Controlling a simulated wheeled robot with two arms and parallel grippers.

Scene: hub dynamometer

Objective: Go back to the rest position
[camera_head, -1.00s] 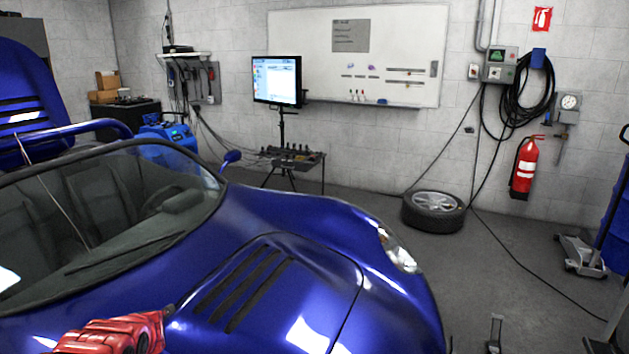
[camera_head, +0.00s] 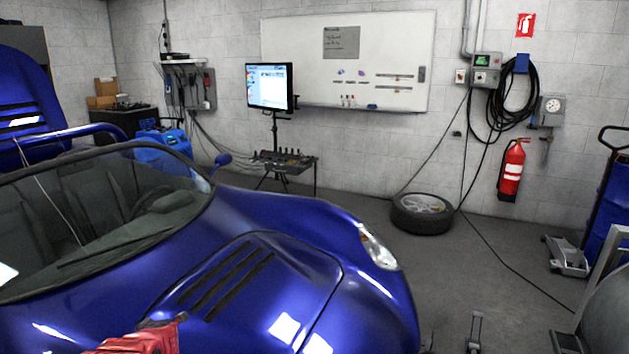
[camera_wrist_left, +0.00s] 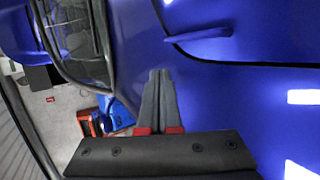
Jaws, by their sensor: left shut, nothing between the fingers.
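My left gripper (camera_wrist_left: 160,76) is shut and empty in the left wrist view, its two grey fingers pressed together above a dark mounting plate. In the head view only the red end of my left arm (camera_head: 145,340) shows at the bottom edge, in front of the blue car's hood. The blue car (camera_head: 290,235) fills the left and lower part of the head view, and its blue bodywork (camera_wrist_left: 250,90) lies behind the fingers in the left wrist view. I cannot tell the exact gap between fingers and car. My right gripper is not in view.
A loose wheel (camera_head: 421,213) lies on the floor by the wall. A monitor (camera_head: 268,86) stands beside a tool table (camera_head: 286,162). A fire extinguisher (camera_head: 512,170) hangs on the wall. A grey metal machine (camera_head: 608,310) stands at the lower right. Floor between car and wall is mostly clear.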

